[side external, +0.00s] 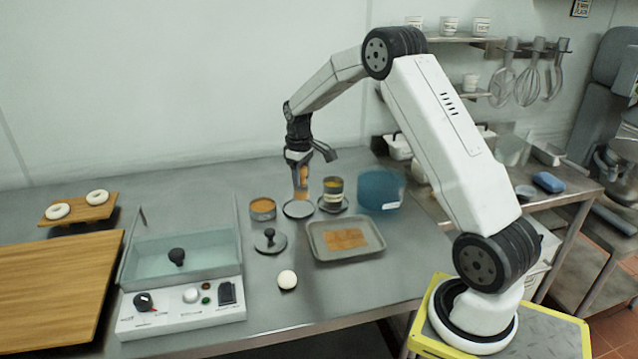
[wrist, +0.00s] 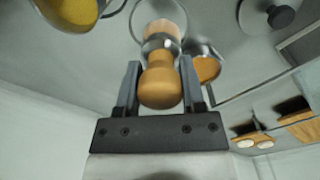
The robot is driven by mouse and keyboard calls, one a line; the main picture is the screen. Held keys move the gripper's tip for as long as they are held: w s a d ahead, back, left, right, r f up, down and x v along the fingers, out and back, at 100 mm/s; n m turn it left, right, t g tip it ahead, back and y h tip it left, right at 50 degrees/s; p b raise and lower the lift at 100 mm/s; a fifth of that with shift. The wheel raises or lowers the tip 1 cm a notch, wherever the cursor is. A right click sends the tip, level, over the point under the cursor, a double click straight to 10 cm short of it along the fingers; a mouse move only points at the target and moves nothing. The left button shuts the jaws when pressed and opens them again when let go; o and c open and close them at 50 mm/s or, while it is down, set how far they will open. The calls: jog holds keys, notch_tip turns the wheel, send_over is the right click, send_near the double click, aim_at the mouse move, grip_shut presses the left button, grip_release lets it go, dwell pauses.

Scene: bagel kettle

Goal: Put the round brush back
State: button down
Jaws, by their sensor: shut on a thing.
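The round brush has a wooden handle with a metal band, and shows in the wrist view (wrist: 160,85) and the side view (side external: 301,178). My gripper (wrist: 158,75) is shut on its handle, one finger on each side. In the side view my gripper (side external: 299,163) points down and the brush hangs roughly upright. Its lower end is over or at a round grey dish (side external: 298,209); I cannot tell whether it touches. The dish's rim also shows behind the brush in the wrist view.
Close to the dish stand an orange-filled tin (side external: 262,209), a yellow-topped jar (side external: 333,190) and a blue tub (side external: 380,190). In front are a knobbed lid (side external: 270,242), a grey tray (side external: 345,252) and a white ball (side external: 287,280). A clear-walled box (side external: 185,255) stands left.

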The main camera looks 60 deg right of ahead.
jog(key=shift+w+d+f, duration=0.2)
jog(key=shift+w+f, duration=0.25)
jog(key=shift+f, duration=0.1)
jog(key=shift+w+f, duration=0.25)
jog(key=shift+f, duration=1.55)
jog(key=shift+f, duration=0.15)
jog(key=shift+c, duration=1)
grip_release()
notch_tip(320, 180, up, 12)
jog(key=shift+r, duration=0.15)
